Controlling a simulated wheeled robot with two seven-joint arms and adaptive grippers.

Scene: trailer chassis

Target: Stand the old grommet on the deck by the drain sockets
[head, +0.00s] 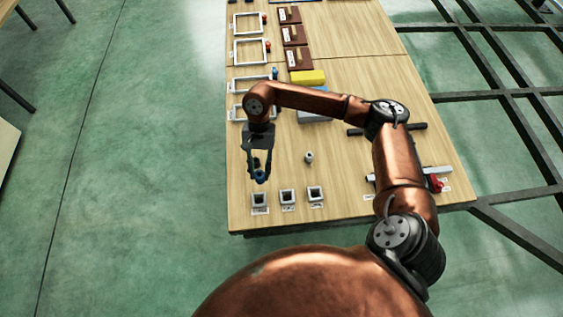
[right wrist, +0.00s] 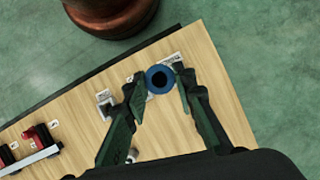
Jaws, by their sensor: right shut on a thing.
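My right gripper (head: 260,176) is shut on a blue ring-shaped grommet (right wrist: 160,79) with a dark hole. A small grey grommet-like piece (head: 308,157) stands on the wooden deck (head: 345,190) behind the sockets. The pictures do not say which piece is the old one. My left gripper is not in view.
A dark bar (head: 418,127), a yellow block (head: 308,77), brown boxes (head: 294,35) and white frames (head: 250,50) lie farther back. Bare deck surrounds the grey piece.

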